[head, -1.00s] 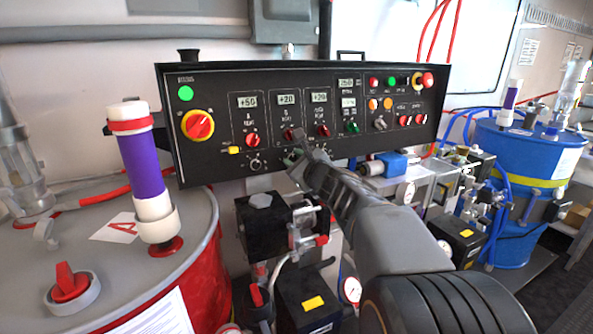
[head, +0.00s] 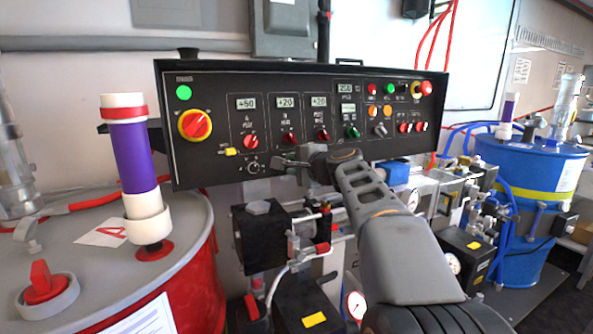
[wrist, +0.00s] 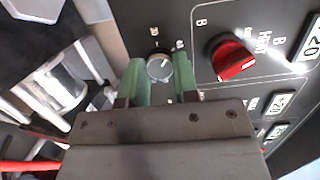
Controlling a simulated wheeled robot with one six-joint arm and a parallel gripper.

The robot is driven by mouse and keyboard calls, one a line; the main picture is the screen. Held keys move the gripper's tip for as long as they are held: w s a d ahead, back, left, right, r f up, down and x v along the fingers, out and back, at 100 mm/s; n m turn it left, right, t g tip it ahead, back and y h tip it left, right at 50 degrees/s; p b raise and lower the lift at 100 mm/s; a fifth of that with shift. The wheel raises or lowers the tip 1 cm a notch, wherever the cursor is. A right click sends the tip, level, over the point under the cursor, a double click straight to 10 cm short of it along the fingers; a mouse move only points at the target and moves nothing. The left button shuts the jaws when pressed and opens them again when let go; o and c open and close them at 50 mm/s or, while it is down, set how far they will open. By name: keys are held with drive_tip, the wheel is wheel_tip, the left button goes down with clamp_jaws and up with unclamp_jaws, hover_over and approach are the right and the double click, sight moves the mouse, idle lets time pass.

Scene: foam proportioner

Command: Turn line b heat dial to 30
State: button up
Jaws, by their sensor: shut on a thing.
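The black control panel (head: 215,165) carries a row of heat columns. The line B heat column has a red knob (head: 289,138) under a display (head: 286,103) that reads +20. In the wrist view, the red knob (wrist: 234,60) is beside the label "B HEAT". A small silver dial (wrist: 159,67) with a pointer line is below this knob on the panel. My gripper (wrist: 159,80) has its green fingers on either side of the small dial, shut on it. In the head view, my gripper (head: 292,161) is at the panel's lower edge and hides the dial.
A similar small dial (head: 253,168) is left of my gripper. A yellow-tipped part (head: 230,152), a large red-and-yellow switch (head: 195,125) and other red knobs (head: 322,135) are nearby. Pumps and hoses (head: 262,235) lie below the panel. A red drum (head: 190,262) stands left.

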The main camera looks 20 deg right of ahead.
drive_tip(key=shift+n+g+h+b, duration=0.15)
drive_tip(key=shift+n+g+b, duration=0.35)
drive_tip(key=shift+n, duration=1.3)
drive_tip(key=shift+n+g+h+b, duration=0.2)
drive_tip(key=shift+n+b, duration=0.5)
drive_tip(key=shift+n, duration=1.4)
drive_tip(key=o, duration=0.9)
drive_tip(key=shift+o, duration=0.2)
drive_tip(key=shift+r, duration=0.1)
drive_tip(key=v, duration=1.3)
drive_tip(key=shift+s+p, duration=0.3)
drive_tip(key=shift+s, duration=0.1)
